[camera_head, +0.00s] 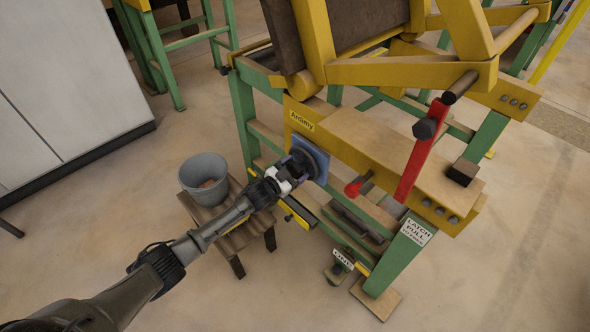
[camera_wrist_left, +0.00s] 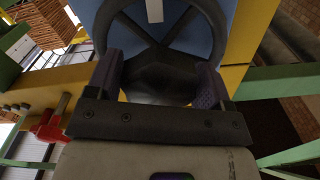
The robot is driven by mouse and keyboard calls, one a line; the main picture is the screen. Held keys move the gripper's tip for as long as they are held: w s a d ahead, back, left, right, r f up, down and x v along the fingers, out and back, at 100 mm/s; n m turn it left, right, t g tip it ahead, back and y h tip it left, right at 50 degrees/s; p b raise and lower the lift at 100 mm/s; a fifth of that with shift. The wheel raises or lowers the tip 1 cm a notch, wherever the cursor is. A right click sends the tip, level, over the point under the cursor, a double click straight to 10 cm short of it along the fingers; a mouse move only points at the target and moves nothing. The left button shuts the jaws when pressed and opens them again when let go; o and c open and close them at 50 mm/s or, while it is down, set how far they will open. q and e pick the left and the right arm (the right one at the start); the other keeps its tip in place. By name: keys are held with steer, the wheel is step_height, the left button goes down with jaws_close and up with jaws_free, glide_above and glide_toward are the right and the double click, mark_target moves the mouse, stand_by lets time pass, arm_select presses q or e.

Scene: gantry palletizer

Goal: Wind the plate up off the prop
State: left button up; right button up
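A dark brown plate (camera_head: 362,18) in a yellow frame leans tilted at the top of the head view. A red upright bar (camera_head: 418,150), perhaps the prop, stands under the yellow frame; I cannot tell whether it bears on it. A dark handwheel (camera_head: 312,158) sits on a blue panel (camera_head: 322,176) on the yellow beam's side. My left gripper (camera_head: 296,168) is at this wheel; in the left wrist view (camera_wrist_left: 160,80) its fingers are wide apart, on either side of the wheel's dark middle, with no clear grip. My right gripper is not in view.
A red-knobbed lever (camera_head: 355,187) sticks out right of the wheel. A pale cabinet (camera_head: 65,75) is at left. The lower right floor is clear.

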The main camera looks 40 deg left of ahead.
arm_select(q)
steer(key=c, duration=0.6)
steer(key=shift+r+n+p, duration=0.15)
steer(key=shift+n+p, duration=1)
steer(key=shift+n, duration=0.05)
steer(key=shift+n+p, duration=0.5)
steer(key=shift+n, duration=0.4)
steer(key=shift+o, duration=0.2)
steer(key=shift+n+p, duration=0.3)
steer(key=shift+n, duration=0.5)
steer(key=shift+f, duration=0.2)
steer(key=o, duration=0.9)
